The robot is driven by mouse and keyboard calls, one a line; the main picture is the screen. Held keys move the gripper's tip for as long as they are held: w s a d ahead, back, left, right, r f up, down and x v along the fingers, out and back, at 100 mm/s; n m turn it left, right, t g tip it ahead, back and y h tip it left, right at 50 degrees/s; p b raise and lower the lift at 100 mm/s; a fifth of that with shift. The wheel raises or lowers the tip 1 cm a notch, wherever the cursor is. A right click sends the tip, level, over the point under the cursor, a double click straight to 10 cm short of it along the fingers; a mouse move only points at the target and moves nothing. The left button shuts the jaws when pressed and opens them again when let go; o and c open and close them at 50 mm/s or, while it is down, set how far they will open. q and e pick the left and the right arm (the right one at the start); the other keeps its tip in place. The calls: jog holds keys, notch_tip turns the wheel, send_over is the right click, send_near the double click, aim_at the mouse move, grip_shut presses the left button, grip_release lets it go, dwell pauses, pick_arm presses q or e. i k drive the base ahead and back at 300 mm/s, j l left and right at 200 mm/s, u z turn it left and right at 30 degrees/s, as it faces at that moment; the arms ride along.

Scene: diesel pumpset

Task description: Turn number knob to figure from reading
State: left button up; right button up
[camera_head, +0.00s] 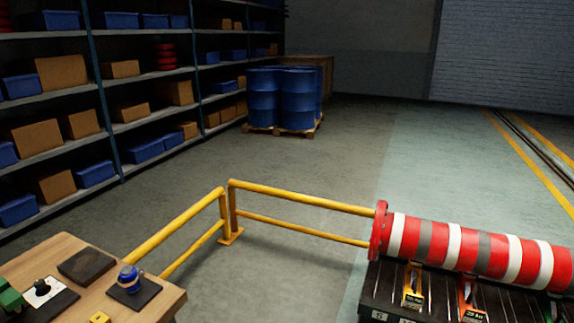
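A small black knob on a white dial plate (42,290) sits on a dark base at the left end of the wooden table (160,300). Its figures are too small to read. A blue, rounded piece with a light band (130,278) stands on another dark plate to its right; I cannot tell whether it turns. At the lower right, yellow (413,288) and orange (468,298) pieces with small labels stand on a dark slotted bench (385,285). The label writing is not clearly readable. Neither of my grippers is in view.
A red, white and grey striped cylinder (455,245) lies behind the slotted bench. A yellow railing (290,197) stands between table and bench. Shelves (110,90) line the left wall, and blue drums (280,98) stand on a pallet. The middle floor is clear.

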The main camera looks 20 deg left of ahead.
aim_at(42, 289)
jog(key=i+u, duration=0.45)
jog(key=i+l+u, duration=0.45)
jog(key=i, duration=0.2)
jog(key=i+u, duration=0.1)
jog(key=u, duration=0.35)
jog(key=i+u, duration=0.15)
jog(key=u, duration=0.25)
jog(key=i+u, duration=0.1)
jog(key=u, duration=0.35)
jog(key=i+l+u, duration=0.1)
jog(key=u, duration=0.3)
jog(key=i+l+u, duration=0.1)
jog(key=u, duration=0.35)
jog(key=k+l, duration=0.05)
jog(key=l, duration=0.05)
